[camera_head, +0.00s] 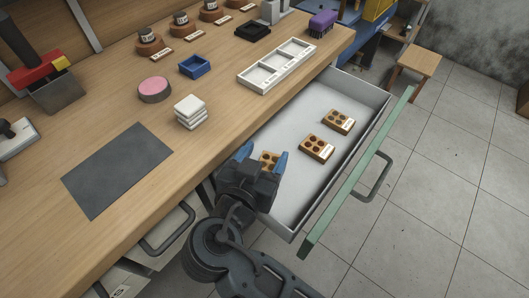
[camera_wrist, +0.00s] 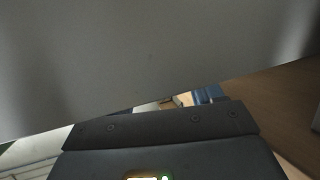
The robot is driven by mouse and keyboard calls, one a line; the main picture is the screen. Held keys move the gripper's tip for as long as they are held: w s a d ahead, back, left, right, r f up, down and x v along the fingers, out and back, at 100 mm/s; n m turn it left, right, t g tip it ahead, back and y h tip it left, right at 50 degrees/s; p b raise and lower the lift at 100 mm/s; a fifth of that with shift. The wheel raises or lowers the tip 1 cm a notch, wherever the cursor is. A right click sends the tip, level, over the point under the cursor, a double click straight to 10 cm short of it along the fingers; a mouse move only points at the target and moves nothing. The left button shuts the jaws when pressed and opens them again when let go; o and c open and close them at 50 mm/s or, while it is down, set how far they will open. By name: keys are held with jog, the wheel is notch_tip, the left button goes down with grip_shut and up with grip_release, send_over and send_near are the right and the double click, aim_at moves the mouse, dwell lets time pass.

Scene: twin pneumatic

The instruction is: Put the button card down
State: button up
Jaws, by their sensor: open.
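Three tan button cards with dark round buttons show in the head view. One card (camera_head: 339,121) lies at the far end of the open drawer (camera_head: 313,102). A second card (camera_head: 316,148) lies nearer, flat on the drawer floor. A third card (camera_head: 268,159) shows between the blue fingertips of my gripper (camera_head: 263,158), its lower part hidden by the gripper. My gripper is open, over the drawer's near left part. I cannot tell whether a finger touches that card. The wrist view is mostly a plain grey surface and shows no card clearly.
The drawer's green front (camera_head: 359,176) and handle (camera_head: 375,178) stick out over the floor. On the bench are a dark mat (camera_head: 117,169), white stacked blocks (camera_head: 190,112), a pink disc (camera_head: 154,89), a blue tray (camera_head: 195,67) and a white tray (camera_head: 277,66). The drawer's middle floor has free room.

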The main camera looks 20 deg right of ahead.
jog(key=v, duration=1.1)
jog(key=shift+s+a, duration=0.1)
